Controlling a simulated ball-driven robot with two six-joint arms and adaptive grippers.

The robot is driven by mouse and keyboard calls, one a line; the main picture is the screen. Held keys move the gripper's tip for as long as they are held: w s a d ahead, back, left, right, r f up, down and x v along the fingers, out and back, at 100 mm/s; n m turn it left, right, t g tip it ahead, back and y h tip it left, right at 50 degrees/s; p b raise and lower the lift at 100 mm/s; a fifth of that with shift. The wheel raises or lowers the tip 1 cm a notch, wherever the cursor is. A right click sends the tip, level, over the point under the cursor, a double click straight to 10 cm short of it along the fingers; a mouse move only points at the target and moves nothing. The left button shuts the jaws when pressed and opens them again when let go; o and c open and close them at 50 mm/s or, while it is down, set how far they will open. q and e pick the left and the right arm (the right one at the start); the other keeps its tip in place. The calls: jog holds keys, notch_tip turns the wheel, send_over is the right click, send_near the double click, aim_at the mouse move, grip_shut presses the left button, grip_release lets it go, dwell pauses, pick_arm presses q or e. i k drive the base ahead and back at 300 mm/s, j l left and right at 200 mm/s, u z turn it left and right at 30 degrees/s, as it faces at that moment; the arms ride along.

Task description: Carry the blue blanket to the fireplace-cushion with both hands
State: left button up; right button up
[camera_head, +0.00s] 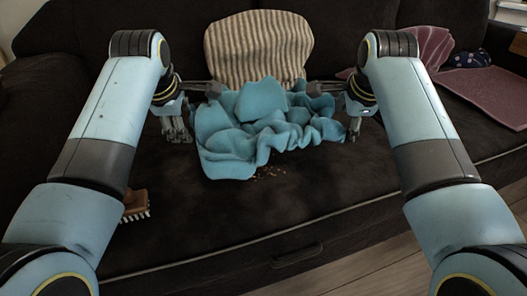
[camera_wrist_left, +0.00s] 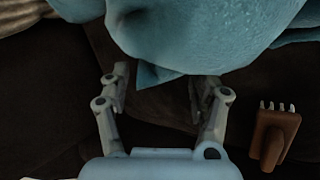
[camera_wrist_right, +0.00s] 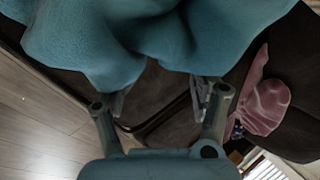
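The crumpled blue blanket (camera_head: 250,130) lies bunched on the dark sofa seat, in front of a striped cushion (camera_head: 258,48). I cannot tell whether this is the fireplace-cushion; no fireplace shows. My left gripper (camera_head: 197,110) is at the blanket's left side, its fingers spread. The left wrist view shows them apart (camera_wrist_left: 158,85), with a blanket corner near the gap. My right gripper (camera_head: 335,108) is at the blanket's right side, also spread. In the right wrist view (camera_wrist_right: 157,92) folds of blanket hang before the fingers and partly cover the tips. Contact is unclear.
A brown brush (camera_head: 136,206) lies on the seat at the left. Small crumbs (camera_head: 268,172) lie in front of the blanket. A pink cloth (camera_head: 492,92) and a dark dotted cushion (camera_head: 468,59) are at the right. The front seat is mostly clear; wooden floor lies beyond its edge.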

aim_at(457, 104)
jog(key=i+l, duration=0.15)
jog(key=l, duration=0.3)
jog(key=i+l, duration=0.15)
jog(key=l, duration=0.3)
jog(key=i+l, duration=0.1)
jog(key=l, duration=0.35)
jog(key=i+l, duration=0.15)
jog(key=l, duration=0.25)
jog(key=i+l, duration=0.15)
jog(key=l, duration=0.3)
jog(key=i+l, duration=0.15)
jog(key=l, duration=0.3)
jog(key=i+l, duration=0.1)
jog(key=l, duration=0.35)
jog(key=i+l, duration=0.15)
jog(key=l, duration=0.3)
jog(key=z, duration=0.05)
